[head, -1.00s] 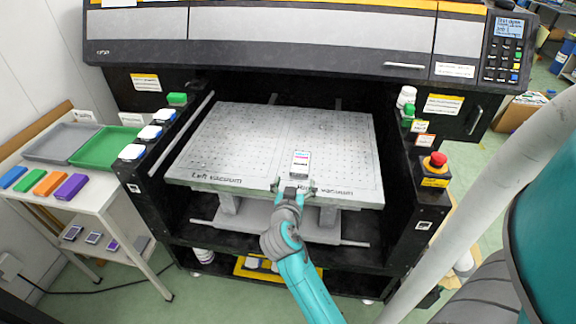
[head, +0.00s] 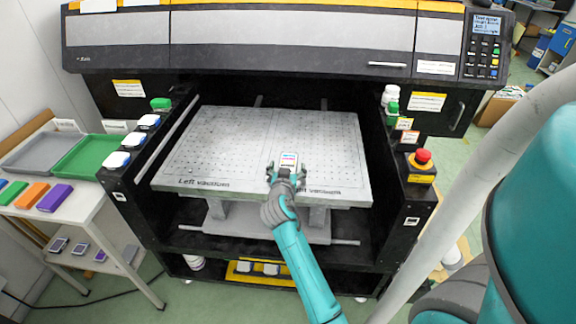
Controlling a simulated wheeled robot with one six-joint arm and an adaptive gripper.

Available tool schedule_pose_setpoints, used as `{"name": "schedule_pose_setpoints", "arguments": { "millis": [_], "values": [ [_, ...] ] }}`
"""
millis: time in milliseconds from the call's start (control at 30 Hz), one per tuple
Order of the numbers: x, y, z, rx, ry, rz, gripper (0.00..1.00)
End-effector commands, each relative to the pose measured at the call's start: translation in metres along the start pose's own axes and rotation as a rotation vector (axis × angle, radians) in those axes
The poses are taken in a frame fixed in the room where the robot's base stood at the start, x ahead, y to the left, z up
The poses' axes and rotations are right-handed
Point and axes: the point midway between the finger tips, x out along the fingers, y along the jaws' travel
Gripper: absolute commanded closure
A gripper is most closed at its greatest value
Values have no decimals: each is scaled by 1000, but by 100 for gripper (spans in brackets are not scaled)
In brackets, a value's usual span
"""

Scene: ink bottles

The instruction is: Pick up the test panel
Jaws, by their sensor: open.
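The test panel (head: 288,160) is a small white card with coloured print and a dark near end. It lies on the grey perforated vacuum bed (head: 225,140) of the large printer, right of the bed's middle near its front. My gripper (head: 286,172) is open at the panel's near end, with one finger on each side of it. The fingers hide the panel's near part, and I cannot tell whether they touch it.
A red emergency stop button (head: 423,157) stands right of the bed. Left is a white side table with a grey tray (head: 35,152), a green tray (head: 88,155) and coloured blocks (head: 54,197). The printer's front cover (head: 290,35) hangs above the bed's back.

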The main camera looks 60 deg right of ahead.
Motion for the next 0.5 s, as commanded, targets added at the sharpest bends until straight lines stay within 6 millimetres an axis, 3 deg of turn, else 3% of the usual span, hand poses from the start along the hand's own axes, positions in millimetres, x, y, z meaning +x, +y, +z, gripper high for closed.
{"name": "schedule_pose_setpoints", "arguments": {
  "millis": [233,500],
  "values": [
    [1,0,0,0,0,-1,8],
    [1,0,0,0,0,-1,72]
  ]
}}
